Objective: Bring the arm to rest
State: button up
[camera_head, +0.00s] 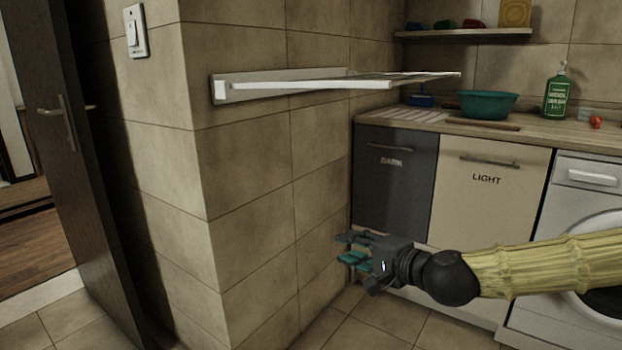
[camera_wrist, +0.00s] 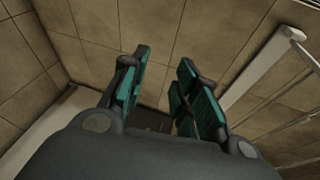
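My gripper (camera_head: 354,249) is at the end of my arm, which reaches in from the right in the head view. It points left toward the tiled wall corner, in front of the lower cabinets. In the wrist view my gripper (camera_wrist: 160,95) shows its two teal-padded fingers apart, with a clear gap between them. Nothing is held between the fingers. Tiled wall shows beyond them.
A wall-mounted drying rack (camera_head: 340,84) juts out above my gripper; it also shows at right in the wrist view (camera_wrist: 262,75). A teal basin (camera_head: 487,105) and green bottle (camera_head: 557,95) stand on the counter. A washing machine (camera_head: 580,180) is at right, a dark door (camera_head: 75,150) at left.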

jog(key=s+a+f+n+g+h+p, duration=0.2)
jog(key=s+f+n+g+h+p, duration=0.45)
jog(key=s+f+p, duration=1.15)
jog(key=s+d+f+n+g+h+p, duration=0.1)
jog(key=s+d+n+g+p, duration=0.1)
jog(key=s+d+p, duration=0.4)
jog(key=s+d+f+n+g+h+p, duration=0.1)
jog(key=s+d+p, duration=0.5)
jog(key=s, duration=0.8)
jog(key=d+f+n+g, duration=0.1)
jog(key=d+g, duration=0.1)
jog(key=shift+s+f+g+h, duration=0.25)
jog(key=shift+g+h, duration=0.1)
